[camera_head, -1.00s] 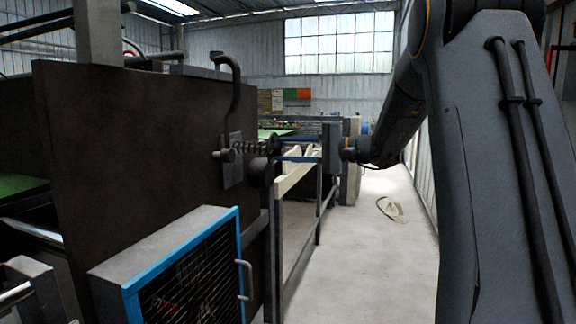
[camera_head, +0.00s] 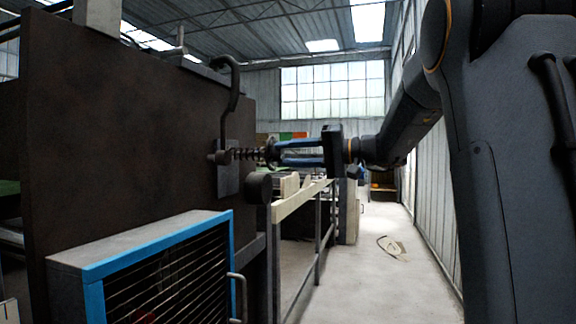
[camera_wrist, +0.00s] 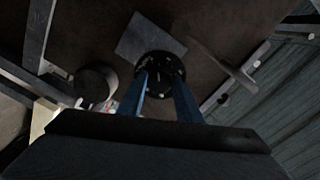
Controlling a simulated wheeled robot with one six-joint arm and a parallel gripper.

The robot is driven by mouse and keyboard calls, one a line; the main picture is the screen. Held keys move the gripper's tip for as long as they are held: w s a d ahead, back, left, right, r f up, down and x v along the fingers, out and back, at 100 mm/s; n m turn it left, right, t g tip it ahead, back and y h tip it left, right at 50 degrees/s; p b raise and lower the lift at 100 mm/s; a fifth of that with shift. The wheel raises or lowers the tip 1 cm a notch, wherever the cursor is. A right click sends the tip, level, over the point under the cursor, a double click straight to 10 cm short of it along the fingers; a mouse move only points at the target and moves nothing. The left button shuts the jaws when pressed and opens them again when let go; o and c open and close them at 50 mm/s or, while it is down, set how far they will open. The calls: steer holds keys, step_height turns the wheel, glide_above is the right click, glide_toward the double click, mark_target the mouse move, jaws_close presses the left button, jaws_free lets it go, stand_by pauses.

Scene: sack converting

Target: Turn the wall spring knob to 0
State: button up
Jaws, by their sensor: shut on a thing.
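The wall spring knob (camera_head: 269,152) is a small dark knob at the end of a coil spring (camera_head: 246,154) that stands out from a grey plate (camera_head: 228,180) on a brown panel. In the wrist view the knob (camera_wrist: 160,66) is a round black dial with small pale marks, too small to read. My gripper (camera_head: 277,153) comes from the right, its two blue fingers on either side of the knob. In the wrist view my gripper (camera_wrist: 160,80) is shut on the knob, with its fingertips at the rim.
A curved dark handle (camera_head: 233,95) rises beside the plate. A dark round cylinder (camera_head: 259,187) sits just below the knob. A blue-framed box (camera_head: 160,255) stands in front of the brown panel (camera_head: 120,130). A rail (camera_head: 298,200) runs beneath my gripper. The floor to the right is mostly clear.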

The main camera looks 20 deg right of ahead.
stand_by(0.4)
steer(key=o, duration=1)
steer(key=shift+o, duration=0.2)
steer(key=v, duration=0.7)
steer(key=shift+s+d, duration=0.25)
steer(key=shift+d, duration=0.05)
